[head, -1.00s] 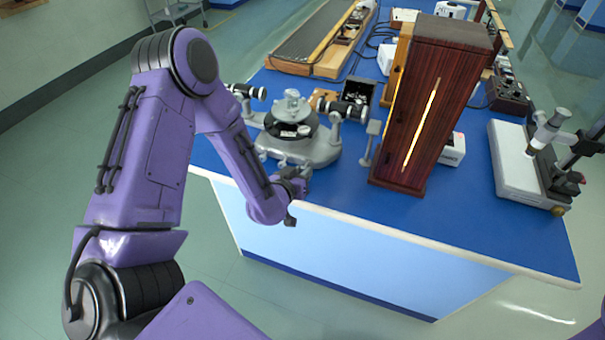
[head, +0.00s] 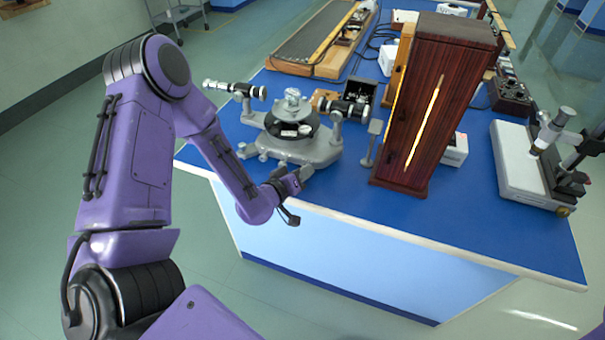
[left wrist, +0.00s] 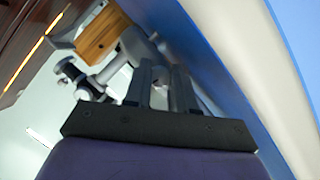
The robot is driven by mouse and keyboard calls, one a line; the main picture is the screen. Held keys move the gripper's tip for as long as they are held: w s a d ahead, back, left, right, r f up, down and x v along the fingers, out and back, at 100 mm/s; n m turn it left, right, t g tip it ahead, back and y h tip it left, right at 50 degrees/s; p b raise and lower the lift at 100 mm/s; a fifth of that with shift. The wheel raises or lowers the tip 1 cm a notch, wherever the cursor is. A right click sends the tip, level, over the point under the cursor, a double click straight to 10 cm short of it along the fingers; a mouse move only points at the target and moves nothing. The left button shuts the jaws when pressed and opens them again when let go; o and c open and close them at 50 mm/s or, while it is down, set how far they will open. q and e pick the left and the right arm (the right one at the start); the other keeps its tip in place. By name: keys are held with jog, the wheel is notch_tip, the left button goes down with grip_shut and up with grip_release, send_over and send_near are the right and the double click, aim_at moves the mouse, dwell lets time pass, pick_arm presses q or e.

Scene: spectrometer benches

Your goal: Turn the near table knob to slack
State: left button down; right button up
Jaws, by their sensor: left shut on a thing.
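The grey spectrometer (head: 312,152) stands at the blue bench's near left edge, with a round black table and two telescope-like tubes. Small knobs (head: 262,156) stick out low on its near side. My left gripper (head: 297,176) is at the near foot of the base, low over the bench edge. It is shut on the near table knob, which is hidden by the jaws. In the left wrist view the two dark fingers (left wrist: 162,85) point at a grey part of the instrument. My right gripper is not in view.
A tall dark wooden case (head: 435,105) with a bright slit stands right of the spectrometer. A small grey stand (head: 372,145) is between them. A white-based microscope (head: 525,165) is at the far right. The bench's front right strip is clear.

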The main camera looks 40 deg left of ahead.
pick_arm(q)
jog(key=c, duration=1.2)
grip_release()
jog(key=shift+p+v, duration=0.75)
jog(key=shift+v, duration=4.55)
